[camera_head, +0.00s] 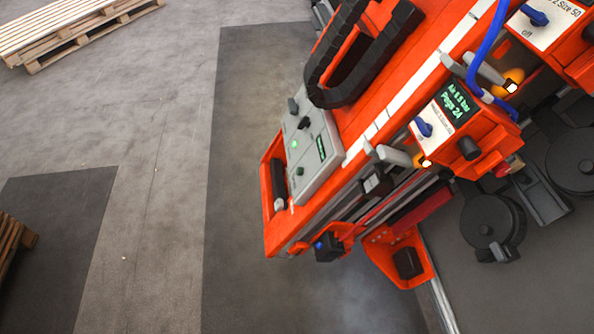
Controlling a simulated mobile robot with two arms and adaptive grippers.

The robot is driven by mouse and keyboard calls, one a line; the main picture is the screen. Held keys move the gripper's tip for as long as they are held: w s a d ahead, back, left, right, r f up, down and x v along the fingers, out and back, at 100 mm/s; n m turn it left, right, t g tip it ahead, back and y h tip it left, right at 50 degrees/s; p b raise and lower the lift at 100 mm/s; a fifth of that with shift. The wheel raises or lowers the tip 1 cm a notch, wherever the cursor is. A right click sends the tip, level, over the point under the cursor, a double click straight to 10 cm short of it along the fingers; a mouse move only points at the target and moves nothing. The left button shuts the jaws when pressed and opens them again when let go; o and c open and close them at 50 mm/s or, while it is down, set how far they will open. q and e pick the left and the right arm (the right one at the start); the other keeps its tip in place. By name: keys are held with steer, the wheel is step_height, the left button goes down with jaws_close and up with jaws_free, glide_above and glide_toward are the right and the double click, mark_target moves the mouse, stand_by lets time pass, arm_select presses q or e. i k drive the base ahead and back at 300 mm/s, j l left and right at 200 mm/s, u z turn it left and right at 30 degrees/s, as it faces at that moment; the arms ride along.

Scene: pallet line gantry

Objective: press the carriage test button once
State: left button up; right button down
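The orange carriage (280,238) runs diagonally from the lower middle to the upper right. A grey control panel (318,172) is mounted near its lower left end. The panel bears a small lit green button or lamp (294,143), a dark green knob or button (300,171), black knobs (304,123) and a small display with green text (321,148). Their labels are too small to read, so I cannot tell which is the carriage test button. Neither of my grippers is in view.
A black cable chain (318,92) loops above the panel. An orange box with a display (460,103), a blue knob (424,128) and a blue cable (487,45) is at right. Wooden pallets (70,30) lie at upper left.

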mark_target(299, 171)
steer(key=i+j+z, duration=0.1)
steer(key=j, duration=0.5)
steer(key=i+j+z, duration=0.1)
steer(key=j, duration=0.5)
steer(key=i+j+z, duration=0.1)
steer(key=j, duration=0.5)
steer(key=i+j+z, duration=0.1)
steer(key=j, duration=0.55)
steer(key=i+j+z, duration=0.1)
steer(key=j, duration=0.5)
steer(key=i, duration=0.1)
